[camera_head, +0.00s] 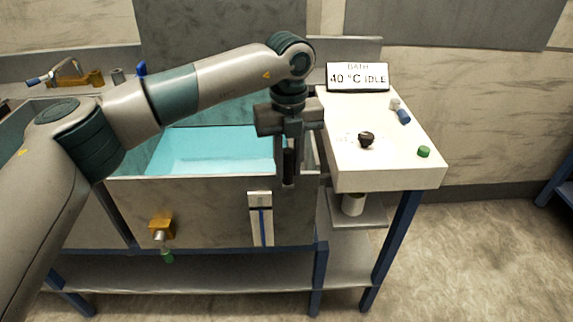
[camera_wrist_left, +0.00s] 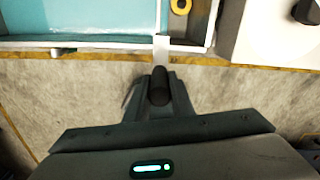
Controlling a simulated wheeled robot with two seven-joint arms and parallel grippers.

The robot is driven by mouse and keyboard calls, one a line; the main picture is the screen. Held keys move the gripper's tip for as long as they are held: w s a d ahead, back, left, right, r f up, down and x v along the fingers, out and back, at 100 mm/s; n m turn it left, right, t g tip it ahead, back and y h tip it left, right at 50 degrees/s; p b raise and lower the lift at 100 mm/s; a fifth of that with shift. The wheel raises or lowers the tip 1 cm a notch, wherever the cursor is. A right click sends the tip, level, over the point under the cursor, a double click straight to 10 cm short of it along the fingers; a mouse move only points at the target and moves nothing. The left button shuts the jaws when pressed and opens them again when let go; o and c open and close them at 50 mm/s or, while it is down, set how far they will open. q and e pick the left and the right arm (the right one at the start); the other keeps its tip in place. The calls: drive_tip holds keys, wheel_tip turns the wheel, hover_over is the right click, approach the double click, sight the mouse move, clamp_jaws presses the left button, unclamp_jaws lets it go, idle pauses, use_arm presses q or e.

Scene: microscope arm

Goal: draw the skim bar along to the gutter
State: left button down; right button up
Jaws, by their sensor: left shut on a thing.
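My left gripper (camera_head: 289,170) is over the front right corner of the bath (camera_head: 200,192), pointing down. It is shut on the dark handle (camera_wrist_left: 158,88) of the skim bar. A pale strip of the bar (camera_wrist_left: 162,46) reaches from the handle over the front rim in the left wrist view. The rest of the bar is hard to tell from the wall there. The bath holds blue-green water (camera_head: 205,150). The narrow gutter (camera_wrist_left: 190,28), with a yellow ring in it, lies just right of the bar. In the head view my arm partly hides the gutter. My right gripper is not in view.
A white side bench (camera_head: 380,165) stands right of the bath, with a black knob (camera_head: 366,139), a green cap (camera_head: 424,151) and a display reading 40 °C IDLE (camera_head: 357,77). A brass tap (camera_head: 161,228) sticks out of the bath's front. The floor in front is clear.

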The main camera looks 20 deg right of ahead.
use_arm(q)
drive_tip(key=c, duration=1.5)
unclamp_jaws()
drive_tip(key=shift+c, duration=0.2)
drive_tip(key=shift+r, duration=0.1)
drive_tip(key=shift+r, duration=0.35)
wheel_tip(320, 180, up, 17)
drive_tip(key=b, duration=0.2)
drive_tip(key=shift+f, duration=0.2)
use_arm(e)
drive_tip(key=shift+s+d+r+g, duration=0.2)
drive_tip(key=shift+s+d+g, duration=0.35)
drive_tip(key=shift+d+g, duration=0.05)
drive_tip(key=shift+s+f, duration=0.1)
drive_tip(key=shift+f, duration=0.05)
